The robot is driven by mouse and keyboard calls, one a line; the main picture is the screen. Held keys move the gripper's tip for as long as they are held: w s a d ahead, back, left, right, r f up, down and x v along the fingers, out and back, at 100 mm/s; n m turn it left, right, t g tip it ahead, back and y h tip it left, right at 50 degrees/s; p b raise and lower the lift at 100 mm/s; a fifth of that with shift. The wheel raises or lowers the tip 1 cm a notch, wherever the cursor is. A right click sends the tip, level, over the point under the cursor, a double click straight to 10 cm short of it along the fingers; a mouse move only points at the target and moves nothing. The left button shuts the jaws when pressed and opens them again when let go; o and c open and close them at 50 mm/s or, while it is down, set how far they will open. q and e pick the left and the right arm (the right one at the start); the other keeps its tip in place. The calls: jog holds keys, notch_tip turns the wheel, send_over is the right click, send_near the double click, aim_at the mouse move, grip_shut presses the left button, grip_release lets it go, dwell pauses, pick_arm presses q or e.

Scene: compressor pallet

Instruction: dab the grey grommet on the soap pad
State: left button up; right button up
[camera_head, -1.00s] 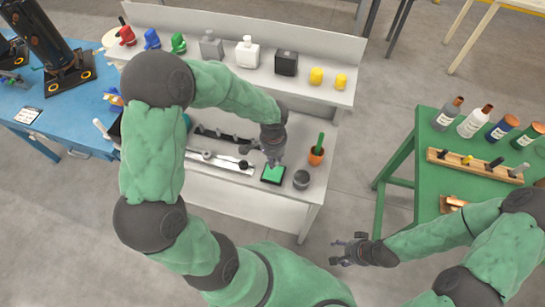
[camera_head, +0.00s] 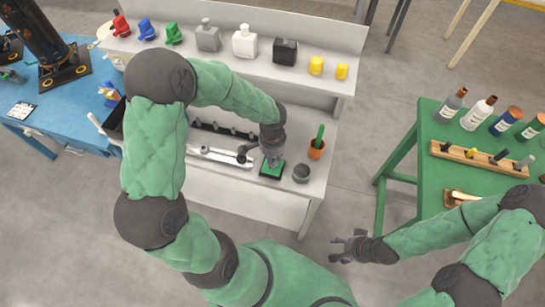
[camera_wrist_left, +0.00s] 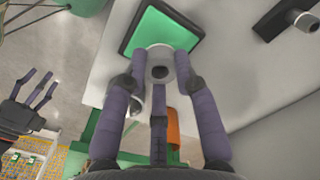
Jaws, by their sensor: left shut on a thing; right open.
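The soap pad is a green square in a black frame (camera_head: 272,171) on the white bench; it fills the top of the left wrist view (camera_wrist_left: 150,28). My left gripper (camera_head: 271,160) is over the pad, pointing down. Its fingers are shut on the grey grommet (camera_wrist_left: 160,66), a short round piece with a dark hole. In the left wrist view the grommet overlaps the pad's near edge; whether it touches the pad I cannot tell. My right gripper (camera_head: 347,246) is open and empty, out over the floor.
Bottles stand on the shelf behind. A green table (camera_head: 428,145) is at right.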

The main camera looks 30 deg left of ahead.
pick_arm(q)
jog(key=shift+f+b, duration=0.35)
jog(key=shift+f, duration=0.05)
jog(key=shift+r, duration=0.15)
dwell(0.5)
jog(key=shift+r+p, duration=2.7)
jog(key=shift+r, duration=0.7)
